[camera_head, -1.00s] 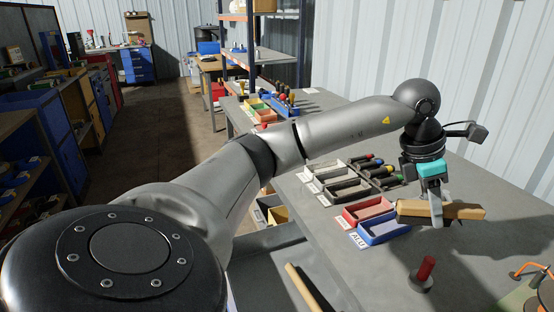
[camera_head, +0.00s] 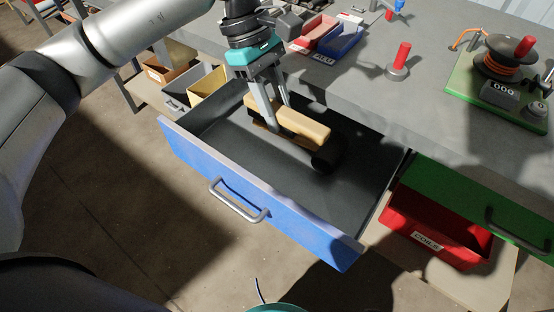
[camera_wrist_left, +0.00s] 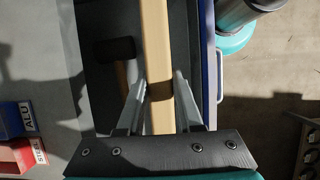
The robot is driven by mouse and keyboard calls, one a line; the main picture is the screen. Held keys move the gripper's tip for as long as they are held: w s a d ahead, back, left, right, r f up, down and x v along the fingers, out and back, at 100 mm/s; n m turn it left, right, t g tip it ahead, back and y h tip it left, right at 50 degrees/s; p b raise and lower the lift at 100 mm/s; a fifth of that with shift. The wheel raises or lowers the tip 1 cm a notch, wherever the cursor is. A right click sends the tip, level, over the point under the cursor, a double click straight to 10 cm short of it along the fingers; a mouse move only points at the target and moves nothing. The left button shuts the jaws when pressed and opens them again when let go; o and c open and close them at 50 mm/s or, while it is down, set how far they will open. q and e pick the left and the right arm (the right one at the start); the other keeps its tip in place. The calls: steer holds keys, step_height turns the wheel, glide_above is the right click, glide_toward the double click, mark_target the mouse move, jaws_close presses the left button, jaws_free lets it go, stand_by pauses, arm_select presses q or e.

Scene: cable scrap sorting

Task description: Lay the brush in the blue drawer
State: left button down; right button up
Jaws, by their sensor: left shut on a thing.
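The blue drawer (camera_head: 262,196) is pulled out under the bench, with a dark inside. My left gripper (camera_head: 278,120) reaches down into it from above, shut on the brush (camera_head: 300,124), a long block of light wood. The brush lies level over the drawer's inside. I cannot tell whether it touches anything below. The left wrist view shows the brush (camera_wrist_left: 156,60) between the two fingers (camera_wrist_left: 155,92). A mallet with a black head (camera_head: 328,156) lies in the drawer beside and partly under the brush. My right gripper's fingers are not seen.
Red and blue small bins (camera_head: 340,38) and a red-handled peg (camera_head: 400,58) stand on the bench above. A green drawer front (camera_head: 450,195) and a red coils bin (camera_head: 430,228) are at the right. The drawer's near left part is free.

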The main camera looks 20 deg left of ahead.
arm_select(q)
steer(key=b, duration=0.3)
glide_above(282, 179)
steer(key=a, duration=0.1)
steer(key=f, duration=1.1)
steer(key=shift+w+a+f, duration=0.15)
steer(key=shift+w+f, duration=0.1)
steer(key=shift+f, duration=0.05)
step_height(282, 179, down, 4)
steer(key=shift+f+b, duration=0.1)
steer(key=shift+b, duration=0.65)
steer(key=shift+f, duration=0.3)
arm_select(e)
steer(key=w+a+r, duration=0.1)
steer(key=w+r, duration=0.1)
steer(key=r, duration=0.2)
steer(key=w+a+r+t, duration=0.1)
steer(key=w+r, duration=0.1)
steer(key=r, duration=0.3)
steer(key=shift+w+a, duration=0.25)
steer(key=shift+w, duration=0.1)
arm_select(q)
steer(key=shift+f, duration=0.15)
steer(key=c, duration=0.6)
jaws_free()
steer(key=shift+o, duration=0.2)
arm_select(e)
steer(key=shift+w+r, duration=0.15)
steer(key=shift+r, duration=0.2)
